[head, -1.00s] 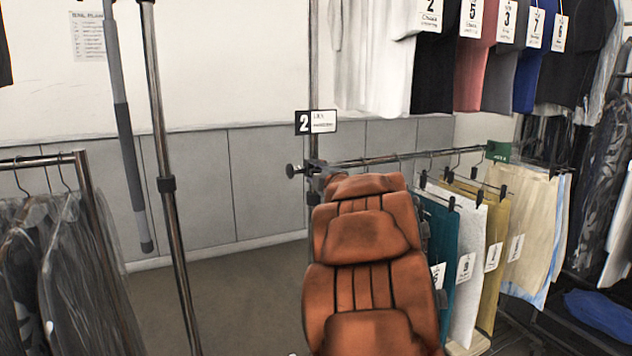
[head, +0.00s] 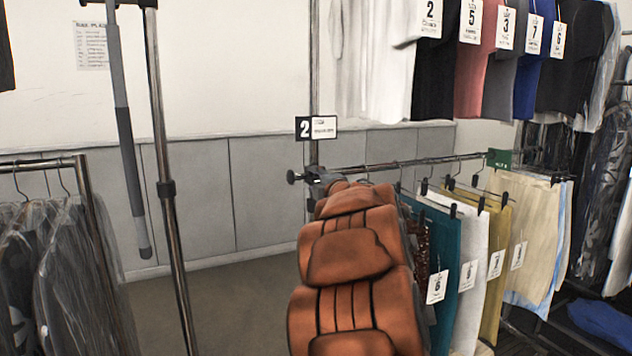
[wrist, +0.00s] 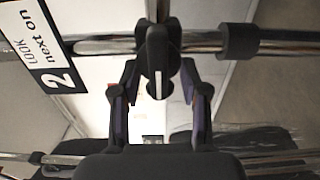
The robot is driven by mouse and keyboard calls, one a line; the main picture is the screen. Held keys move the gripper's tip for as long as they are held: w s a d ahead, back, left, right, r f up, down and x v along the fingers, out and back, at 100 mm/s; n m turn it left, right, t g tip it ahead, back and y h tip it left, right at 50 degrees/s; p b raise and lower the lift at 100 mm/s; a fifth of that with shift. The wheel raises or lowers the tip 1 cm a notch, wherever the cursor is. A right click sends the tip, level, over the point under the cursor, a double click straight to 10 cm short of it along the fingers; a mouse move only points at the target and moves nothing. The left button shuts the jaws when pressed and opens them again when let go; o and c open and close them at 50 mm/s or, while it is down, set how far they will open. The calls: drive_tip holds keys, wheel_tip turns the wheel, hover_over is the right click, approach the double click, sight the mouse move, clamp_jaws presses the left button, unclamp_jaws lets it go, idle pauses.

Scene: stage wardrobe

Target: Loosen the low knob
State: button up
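The low rail (head: 400,162) meets its upright post at a dark clamp. A dark round knob (head: 291,177) sticks out to the left of that clamp in the head view. In the wrist view, a black knob (wrist: 157,62) with a narrow winged shape sits on the metal post. My gripper (wrist: 158,92) is open, with one finger on each side of the knob's near end. Gaps show between the fingers and the knob, and nothing is held. In the head view my own arm hides most of the gripper.
A sign with a 2 (head: 316,128) is on the post just above the clamp; it also shows in the wrist view (wrist: 45,55). Clothes with number tags (head: 437,287) hang close to the right of my arm. A metal stand (head: 166,188) is left, with open floor between.

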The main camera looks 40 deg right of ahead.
drive_tip(key=shift+o, duration=1.4)
drive_tip(key=shift+s, duration=0.1)
drive_tip(key=v, duration=1.1)
drive_tip(key=shift+s+a, duration=0.15)
drive_tip(key=shift+s, duration=0.2)
